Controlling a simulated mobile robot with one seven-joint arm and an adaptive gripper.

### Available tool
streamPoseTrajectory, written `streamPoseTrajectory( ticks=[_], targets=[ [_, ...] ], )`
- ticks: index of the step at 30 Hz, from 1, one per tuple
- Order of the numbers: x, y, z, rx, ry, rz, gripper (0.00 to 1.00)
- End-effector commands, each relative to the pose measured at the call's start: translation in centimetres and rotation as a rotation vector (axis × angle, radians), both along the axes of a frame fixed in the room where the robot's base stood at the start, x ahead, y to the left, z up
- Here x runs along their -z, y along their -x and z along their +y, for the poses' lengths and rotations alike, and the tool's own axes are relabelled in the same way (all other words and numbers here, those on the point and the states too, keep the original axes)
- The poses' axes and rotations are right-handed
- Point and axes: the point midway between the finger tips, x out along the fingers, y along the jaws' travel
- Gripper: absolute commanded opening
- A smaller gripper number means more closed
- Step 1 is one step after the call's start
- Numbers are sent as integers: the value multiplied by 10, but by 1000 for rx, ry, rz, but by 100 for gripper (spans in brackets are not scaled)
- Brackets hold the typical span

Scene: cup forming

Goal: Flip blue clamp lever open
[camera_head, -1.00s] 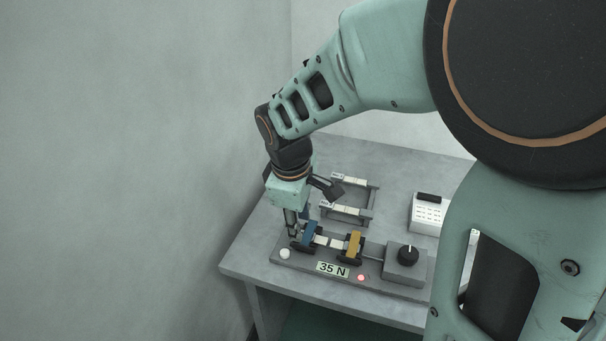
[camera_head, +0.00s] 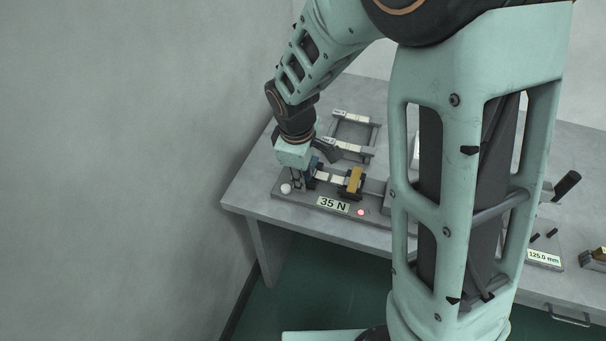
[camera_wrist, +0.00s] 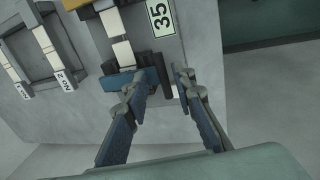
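The blue clamp lever (camera_head: 314,165) sits at the left end of the grey test fixture (camera_head: 318,195), partly hidden by my gripper (camera_head: 299,179). In the wrist view the blue lever (camera_wrist: 111,82) lies crosswise at the end of a pale segmented strip. My gripper (camera_wrist: 160,78) has its two fingers spread apart there. The left fingertip overlaps the lever in the picture; I cannot tell if it touches. The right fingertip is beyond the lever's right end.
A yellow clamp lever (camera_head: 354,180) stands right of the blue one. A white button (camera_head: 286,188), a "35 N" label (camera_head: 333,206) and a lit red lamp (camera_head: 361,212) are on the fixture. A rack with pale strips (camera_head: 357,125) stands behind. My arm hides the table's middle.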

Motion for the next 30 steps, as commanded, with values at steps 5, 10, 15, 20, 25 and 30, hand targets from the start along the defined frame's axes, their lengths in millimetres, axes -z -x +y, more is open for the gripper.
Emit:
streamPoseTrajectory(
  ticks=[5, 10, 15, 20, 25, 30],
  targets=[
    [0, 0, 0, 0, 0, -1, 2],
    [0, -1, 0, 0, 0, -2, 0],
    [-1, -2, -1, 1, -1, -4, 0],
    [-1, -3, -1, 1, -1, -4, 0],
    [-5, -4, 2, 2, -7, 7, 0],
    [-11, -6, 10, 4, -22, 44, 0]
  ],
)
